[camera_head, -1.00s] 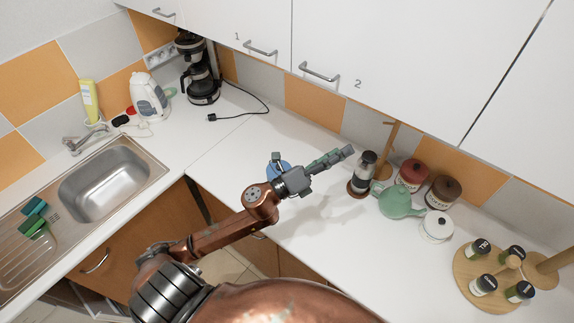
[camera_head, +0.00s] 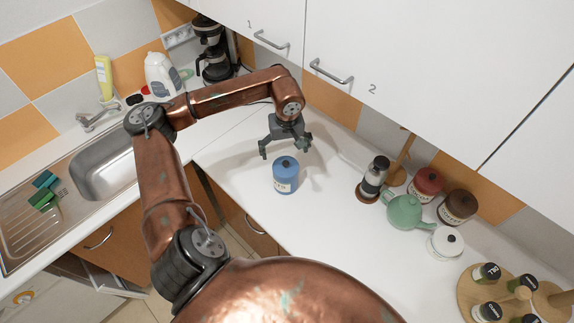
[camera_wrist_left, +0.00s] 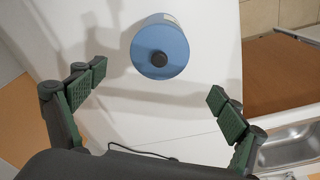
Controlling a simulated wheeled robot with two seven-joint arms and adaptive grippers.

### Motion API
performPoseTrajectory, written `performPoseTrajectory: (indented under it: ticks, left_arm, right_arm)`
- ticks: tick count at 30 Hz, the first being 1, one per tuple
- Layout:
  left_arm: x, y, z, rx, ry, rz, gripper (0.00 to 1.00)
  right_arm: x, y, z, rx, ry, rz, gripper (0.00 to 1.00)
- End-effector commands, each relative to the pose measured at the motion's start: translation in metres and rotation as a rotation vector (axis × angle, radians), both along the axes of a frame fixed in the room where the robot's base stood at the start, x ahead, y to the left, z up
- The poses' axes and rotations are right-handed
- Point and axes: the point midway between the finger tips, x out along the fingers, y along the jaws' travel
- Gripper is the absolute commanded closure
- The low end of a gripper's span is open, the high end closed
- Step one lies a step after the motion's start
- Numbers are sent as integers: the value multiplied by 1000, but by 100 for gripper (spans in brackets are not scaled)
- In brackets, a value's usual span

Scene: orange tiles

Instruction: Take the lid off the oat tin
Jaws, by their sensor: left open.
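A blue tin (camera_head: 286,178) with a dark knob on its lid and a pale label stands upright on the white counter; the label is too small to read. Its blue lid (camera_wrist_left: 172,38) shows from above in the left wrist view, with the knob near the middle. My left gripper (camera_head: 285,149) is open and empty, pointing down just behind the tin in the head view. In the left wrist view, its spread green-padded fingers (camera_wrist_left: 157,88) are apart from the tin, which lies beyond the fingertips. My right gripper is not in view.
A grinder (camera_head: 374,178), green teapot (camera_head: 405,211), red canister (camera_head: 427,183), brown canister (camera_head: 457,206) and white pot (camera_head: 446,243) stand to the right. A round wooden rack (camera_head: 470,290) holds jars. The sink (camera_head: 105,165) is left. Counter around the blue tin is clear.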

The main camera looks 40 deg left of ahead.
Motion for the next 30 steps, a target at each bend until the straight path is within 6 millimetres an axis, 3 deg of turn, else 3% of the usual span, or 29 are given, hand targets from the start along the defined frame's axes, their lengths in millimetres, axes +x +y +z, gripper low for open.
performPoseTrajectory:
  ticks: [15,25,30]
  left_arm:
    - [2,1,-64,-6,4,-1,9]
    - [3,3,-72,-5,2,0,10]
    - [2,3,-72,-5,1,1,22]
  right_arm:
    - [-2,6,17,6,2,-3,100]
    - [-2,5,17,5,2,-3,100]
    - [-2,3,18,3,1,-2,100]
